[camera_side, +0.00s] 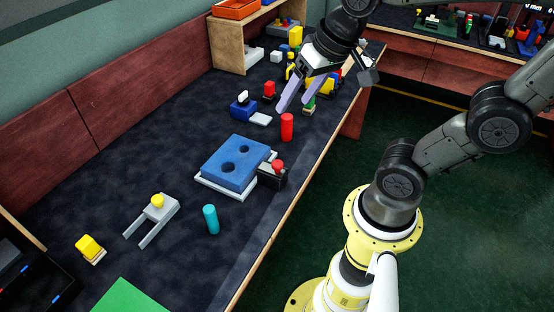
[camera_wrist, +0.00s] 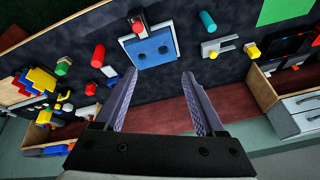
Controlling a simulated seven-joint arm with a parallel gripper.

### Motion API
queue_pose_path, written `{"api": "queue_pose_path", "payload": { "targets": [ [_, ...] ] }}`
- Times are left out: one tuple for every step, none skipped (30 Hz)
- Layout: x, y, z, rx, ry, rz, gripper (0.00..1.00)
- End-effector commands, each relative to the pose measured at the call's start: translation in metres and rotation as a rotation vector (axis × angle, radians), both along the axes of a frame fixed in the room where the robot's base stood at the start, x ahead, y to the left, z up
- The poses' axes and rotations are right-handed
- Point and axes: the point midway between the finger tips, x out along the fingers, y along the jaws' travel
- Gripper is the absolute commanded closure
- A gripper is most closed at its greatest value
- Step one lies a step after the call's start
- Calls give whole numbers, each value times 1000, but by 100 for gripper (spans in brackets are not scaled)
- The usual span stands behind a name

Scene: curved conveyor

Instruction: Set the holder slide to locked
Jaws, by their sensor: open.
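A blue block (camera_side: 233,160) with two round holes lies on a white base plate (camera_side: 215,190) mid-table; the block also shows in the wrist view (camera_wrist: 153,48). A black piece (camera_side: 270,179) with a red knob (camera_side: 278,166) sits against its right side, and the knob shows in the wrist view (camera_wrist: 137,27). I cannot tell from markings which part is the holder slide or its locked position. My gripper (camera_side: 294,108) is open and empty, raised above the table, apart from these parts. In the wrist view its fingers (camera_wrist: 158,76) spread below the blue block.
A grey fork (camera_side: 164,212) with a yellow knob lies front left. Small coloured parts and a wooden shelf (camera_side: 228,45) are farther back. The table's wooden edge (camera_side: 262,262) runs along the right.

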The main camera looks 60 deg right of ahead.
Motion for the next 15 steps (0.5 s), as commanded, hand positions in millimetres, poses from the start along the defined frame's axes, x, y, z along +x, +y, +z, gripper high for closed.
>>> {"api": "queue_pose_path", "payload": {
  "targets": [
    [13,-5,-7,16,38,-50,28],
    [19,-7,-11,26,59,-79,28],
    [29,-11,-17,37,86,-118,28],
    [36,-14,-23,47,110,-148,28],
    [42,-18,-29,55,133,-177,28],
    [51,-23,-37,64,165,-213,28],
    [57,-27,-45,70,189,-240,28],
    [62,-30,-52,76,212,-263,28],
    [68,-35,-62,83,242,-291,28],
    [71,-39,-69,86,264,-307,28],
    [74,-42,-76,88,285,-321,28],
    [77,-46,-85,91,313,-334,28],
    [79,-48,-91,93,332,-343,28],
    [79,-51,-97,94,349,-350,28],
    [80,-53,-104,97,371,-357,28]
  ]
}}
